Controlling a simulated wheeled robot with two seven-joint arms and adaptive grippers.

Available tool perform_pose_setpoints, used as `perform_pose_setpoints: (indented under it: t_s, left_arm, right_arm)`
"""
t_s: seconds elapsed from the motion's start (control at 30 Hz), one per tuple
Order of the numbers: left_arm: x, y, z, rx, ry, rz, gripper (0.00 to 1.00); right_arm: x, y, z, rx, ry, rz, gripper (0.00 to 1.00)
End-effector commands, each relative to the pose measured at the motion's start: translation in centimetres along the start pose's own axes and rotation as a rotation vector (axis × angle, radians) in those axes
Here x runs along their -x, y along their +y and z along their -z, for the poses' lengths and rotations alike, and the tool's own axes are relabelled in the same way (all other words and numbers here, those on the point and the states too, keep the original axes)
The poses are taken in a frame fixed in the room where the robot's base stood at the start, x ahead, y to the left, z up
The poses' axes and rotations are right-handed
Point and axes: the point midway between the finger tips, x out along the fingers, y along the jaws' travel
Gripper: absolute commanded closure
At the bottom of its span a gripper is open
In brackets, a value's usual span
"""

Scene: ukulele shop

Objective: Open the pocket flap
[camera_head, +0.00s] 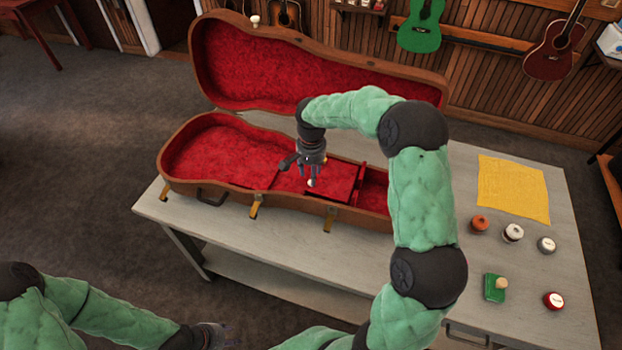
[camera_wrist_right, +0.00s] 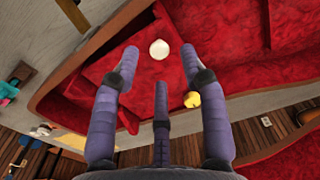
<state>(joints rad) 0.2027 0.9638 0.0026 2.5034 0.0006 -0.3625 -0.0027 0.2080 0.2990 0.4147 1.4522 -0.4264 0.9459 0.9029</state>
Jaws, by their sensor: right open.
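The open ukulele case (camera_head: 181,183) lies on the bench with its lid raised and a red plush lining. The pocket flap (camera_head: 338,178), a red panel in the case's narrower part, looks flat and closed. A small white knob (camera_head: 310,183) is on it; in the right wrist view the knob (camera_wrist_right: 159,49) is just beyond the fingertips. My right gripper (camera_head: 312,172) is over the flap, pointing down, fingers spread and empty. In its wrist view the gripper (camera_wrist_right: 157,75) has the knob between its fingers' line. My left gripper (camera_head: 222,335) is low at the bottom edge, its fingers unclear.
A small gold round piece (camera_wrist_right: 191,99) shows by the right fingers. The bench (camera_head: 420,255) carries a yellow cloth (camera_head: 513,187), several small jars, including an orange one (camera_head: 479,224), and a green block (camera_head: 494,288) at right. The raised lid (camera_head: 300,75) stands behind my right arm.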

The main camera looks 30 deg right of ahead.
Motion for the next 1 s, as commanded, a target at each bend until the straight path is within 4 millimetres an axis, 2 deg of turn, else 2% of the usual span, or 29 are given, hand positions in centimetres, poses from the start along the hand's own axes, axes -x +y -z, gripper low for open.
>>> perform_pose_setpoints:
  t_s: [0.03,0.2,0.57,0.6,0.73,0.77,1.0]
  left_arm:
    - [-0.2,-0.1,0.0,0.0,0.0,0.0,0.6]
    - [-0.3,-0.1,0.0,0.0,0.0,0.0,0.6]
    - [-0.4,-0.1,0.0,0.0,0.0,0.0,0.6]
    - [-0.4,-0.1,0.0,0.0,0.0,0.0,0.6]
    - [-0.4,-0.1,0.0,0.0,0.0,0.0,0.6]
    - [-0.4,-0.1,0.0,0.0,0.0,0.0,0.6]
    - [-0.4,-0.1,0.0,0.0,0.0,0.0,0.6]
  right_arm:
    - [-0.9,0.0,0.0,0.0,-0.001,-0.001,0.56]
    - [-2.5,0.0,0.0,-0.001,0.0,-0.001,0.56]
    - [-2.9,0.0,0.0,0.0,0.0,0.0,0.56]
    - [-2.9,0.0,0.0,0.0,0.0,0.0,0.59]
    - [-2.9,0.0,0.0,0.0,0.0,0.0,0.96]
    - [-2.9,0.0,0.0,0.0,0.0,0.0,1.0]
    - [-2.9,0.0,0.0,0.0,0.0,0.003,1.0]
